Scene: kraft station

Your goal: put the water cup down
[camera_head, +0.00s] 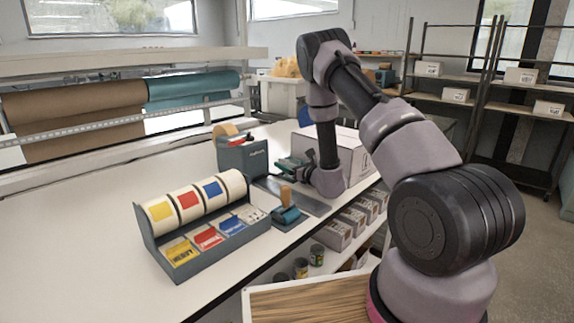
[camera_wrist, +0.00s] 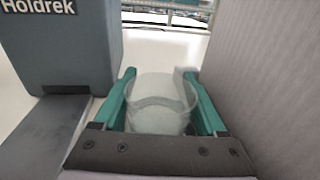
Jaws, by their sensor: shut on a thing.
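The water cup (camera_wrist: 160,108) is clear and looks upright in the wrist view, between the two teal fingers of my gripper (camera_wrist: 158,76). My gripper is shut on it, with a finger on each side. In the head view my gripper (camera_head: 288,166) is low over the white table (camera_head: 110,225), between the tape dispenser and a large box. I cannot make out the cup in the head view. I cannot tell whether its base touches the table.
The grey Holdrek dispenser (camera_head: 242,158) stands close left of my gripper, the large box (camera_head: 352,148) close right. A label-roll holder (camera_head: 205,238) and a wooden-handled stamp (camera_head: 286,208) stand nearer. Table beyond the cup looks clear in the wrist view.

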